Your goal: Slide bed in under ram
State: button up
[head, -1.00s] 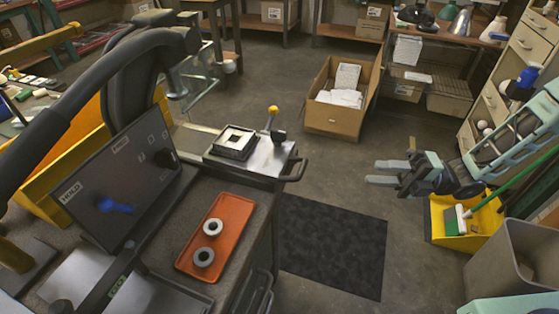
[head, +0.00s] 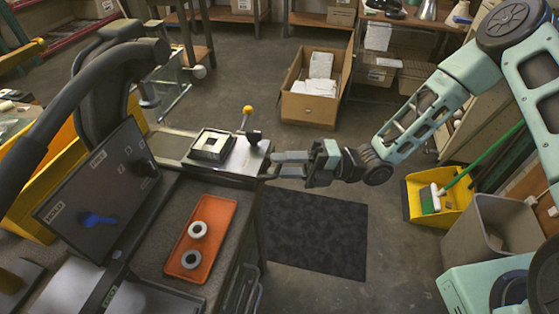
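The bed (head: 233,157) is a bright metal slide plate at the front end of a rail on the bench. It is drawn out to the right of the dark press frame (head: 100,90). A black square fixture (head: 212,145) with a pale centre sits on it. A lever with a yellow knob (head: 248,110) stands at its back edge. A dark bar handle is at its right end, partly hidden by my gripper (head: 274,165). My gripper's two fingers are apart at the handle; I cannot tell whether they touch it. I cannot make out the ram clearly.
A black mat (head: 315,232) covers the floor at the right. A cardboard box (head: 310,105) stands behind; a yellow dustpan (head: 450,205) lies at the right.

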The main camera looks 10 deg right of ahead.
aim_at(261, 164)
jog(key=shift+a, duration=0.4)
jog(key=shift+c, duration=0.3)
grip_shut()
jog(key=shift+w+a+f+b, duration=0.1)
jog(key=shift+w+a+b, duration=0.1)
jog(key=shift+a+b, duration=0.3)
jog(key=shift+w+a+r+b, duration=0.1)
jog(key=shift+w+a+b, duration=0.1)
jog(key=shift+a, duration=0.55)
jog(key=shift+w+a+f+b, duration=0.1)
jog(key=shift+w+a+b, duration=0.1)
jog(key=shift+a+b, duration=0.3)
jog(key=shift+a, duration=0.2)
jog(key=shift+o, duration=0.3)
grip_release()
jog(key=shift+d+p, duration=0.15)
jog(key=shift+p, duration=0.15)
